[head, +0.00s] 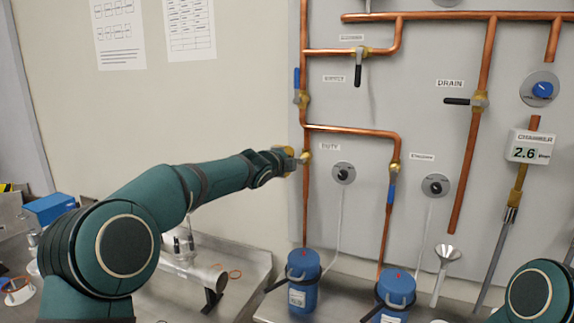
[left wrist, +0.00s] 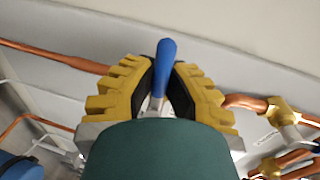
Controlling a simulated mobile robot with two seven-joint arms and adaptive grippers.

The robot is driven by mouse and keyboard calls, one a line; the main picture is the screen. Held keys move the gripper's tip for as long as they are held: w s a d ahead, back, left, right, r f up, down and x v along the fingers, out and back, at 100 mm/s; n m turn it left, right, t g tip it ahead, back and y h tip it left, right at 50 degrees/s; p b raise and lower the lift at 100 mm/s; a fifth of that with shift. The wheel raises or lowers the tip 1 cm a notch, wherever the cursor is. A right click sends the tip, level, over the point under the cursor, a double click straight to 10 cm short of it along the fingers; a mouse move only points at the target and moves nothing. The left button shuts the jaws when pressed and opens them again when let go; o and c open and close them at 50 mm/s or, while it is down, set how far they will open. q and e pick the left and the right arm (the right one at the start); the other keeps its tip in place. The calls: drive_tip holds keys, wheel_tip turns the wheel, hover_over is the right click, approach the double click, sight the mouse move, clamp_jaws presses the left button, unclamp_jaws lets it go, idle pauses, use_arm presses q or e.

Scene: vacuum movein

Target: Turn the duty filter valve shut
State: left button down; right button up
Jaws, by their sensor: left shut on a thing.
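The duty filter valve (head: 306,157) is a brass valve on the left vertical copper pipe, beside the DUTY label (head: 330,147). My left gripper (head: 292,158) is at this valve, coming in from the left, and hides its handle in the head view. In the left wrist view, the yellow-and-black fingers of my left gripper (left wrist: 161,82) are shut on a blue lever handle (left wrist: 166,55), one finger on each side. The lever's angle to its pipe is hard to tell. My right gripper is out of view.
A blue-handled valve (head: 301,98) sits higher on the same pipe. Another blue-handled valve (head: 393,180) hangs on the right branch. Black-handled valves (head: 358,68) and the drain valve (head: 479,101) are further up. Blue canisters (head: 303,280) stand below on the metal bench (head: 337,272).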

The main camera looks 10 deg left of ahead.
use_arm(q)
drive_tip(key=shift+r+m, duration=0.15)
drive_tip(key=shift+m, duration=0.15)
idle(0.4)
drive_tip(key=c, duration=1)
unclamp_jaws()
drive_tip(key=shift+v, duration=6)
drive_tip(key=shift+d, duration=0.1)
